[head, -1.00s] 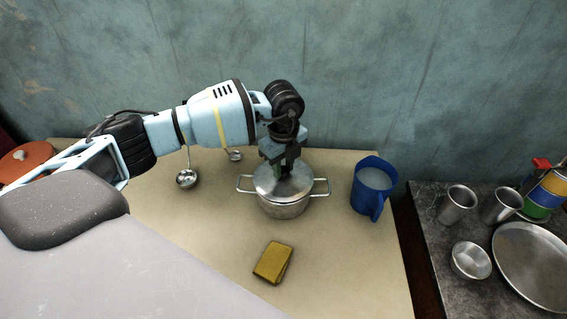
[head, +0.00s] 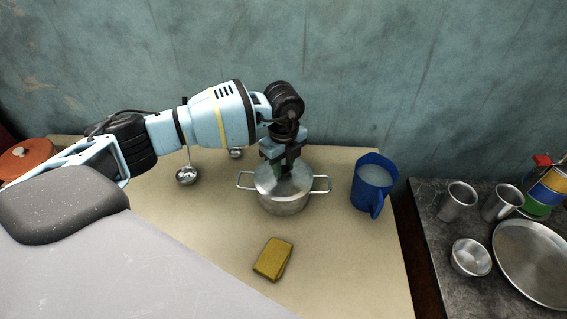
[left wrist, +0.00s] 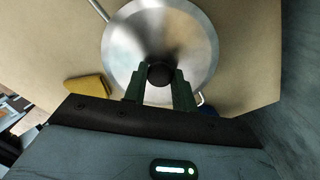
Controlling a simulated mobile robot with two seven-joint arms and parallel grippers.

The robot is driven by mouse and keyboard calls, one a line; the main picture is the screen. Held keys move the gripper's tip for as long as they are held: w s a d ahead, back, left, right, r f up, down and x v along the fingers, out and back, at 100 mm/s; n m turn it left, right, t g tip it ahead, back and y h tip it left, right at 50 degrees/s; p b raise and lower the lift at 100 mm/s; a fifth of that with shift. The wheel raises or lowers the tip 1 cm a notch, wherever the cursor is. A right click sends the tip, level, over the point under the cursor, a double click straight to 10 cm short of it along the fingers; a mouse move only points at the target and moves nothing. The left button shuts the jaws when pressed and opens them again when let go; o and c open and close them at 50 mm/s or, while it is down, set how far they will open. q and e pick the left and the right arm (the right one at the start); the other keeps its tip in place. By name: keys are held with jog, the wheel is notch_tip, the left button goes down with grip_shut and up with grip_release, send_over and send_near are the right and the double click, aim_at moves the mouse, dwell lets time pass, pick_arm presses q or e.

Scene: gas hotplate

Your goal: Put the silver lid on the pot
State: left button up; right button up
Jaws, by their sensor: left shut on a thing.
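The silver pot (head: 284,205) stands on the beige table with a handle out to each side. The silver lid (head: 268,184) lies over the pot's opening and looks about level; whether it is fully seated all around I cannot tell. My left gripper (head: 287,166) points straight down over the lid and is shut on its knob. In the left wrist view the round lid (left wrist: 125,50) fills the upper middle, and its dark knob (left wrist: 160,75) sits between the two green fingers. The lid hides most of the pot there. My right gripper is not in view.
A blue jug (head: 366,195) with pale contents stands right of the pot. A yellow sponge (head: 273,259) lies in front. Ladles (head: 187,176) are left behind the arm. Steel cups (head: 458,200), a bowl (head: 470,257) and a tray (head: 535,262) stand on the dark counter at right.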

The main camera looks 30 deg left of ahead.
pick_arm(q)
jog(key=shift+f, duration=0.1)
jog(key=o, duration=1.1)
jog(key=shift+r, duration=3.9)
